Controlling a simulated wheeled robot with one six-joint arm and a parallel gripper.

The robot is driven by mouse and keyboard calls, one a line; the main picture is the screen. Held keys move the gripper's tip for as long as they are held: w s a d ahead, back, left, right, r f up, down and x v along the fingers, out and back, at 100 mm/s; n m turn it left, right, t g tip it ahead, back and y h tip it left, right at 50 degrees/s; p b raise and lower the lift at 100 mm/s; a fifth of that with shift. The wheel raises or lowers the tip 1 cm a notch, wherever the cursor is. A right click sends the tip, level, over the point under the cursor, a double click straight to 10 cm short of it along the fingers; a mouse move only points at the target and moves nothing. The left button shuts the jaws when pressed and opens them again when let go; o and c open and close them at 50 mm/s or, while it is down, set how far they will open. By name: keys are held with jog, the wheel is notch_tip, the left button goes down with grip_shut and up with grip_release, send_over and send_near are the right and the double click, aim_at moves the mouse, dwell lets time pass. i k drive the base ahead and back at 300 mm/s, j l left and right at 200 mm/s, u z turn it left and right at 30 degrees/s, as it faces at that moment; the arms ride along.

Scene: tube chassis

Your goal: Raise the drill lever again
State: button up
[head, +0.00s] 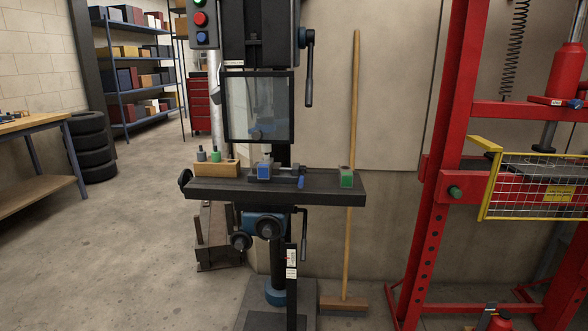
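The drill press stands in the middle of the head view, with its dark head (258,35) cut off by the top edge. The black drill lever (309,75) is on the right side of the head. Its hub is at the top and its arm hangs almost straight down, with the grip end lowest. A clear guard (258,107) in a dark frame hangs under the head, and the chuck and bit behind it are hard to make out. A small vise (279,171) with a blue piece sits on the drill table (320,189). My gripper is not in view.
A control box (201,20) is left of the head. A broom (353,150) leans behind, right of the lever. A red press frame (440,160) stands farther right. Open floor lies left.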

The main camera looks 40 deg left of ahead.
aim_at(310, 36)
jog(key=j+u, duration=0.25)
jog(key=u, duration=0.15)
jog(key=j+u, duration=0.3)
jog(key=u, duration=0.45)
jog(key=k+l+u, duration=0.2)
jog(key=l+u, duration=0.25)
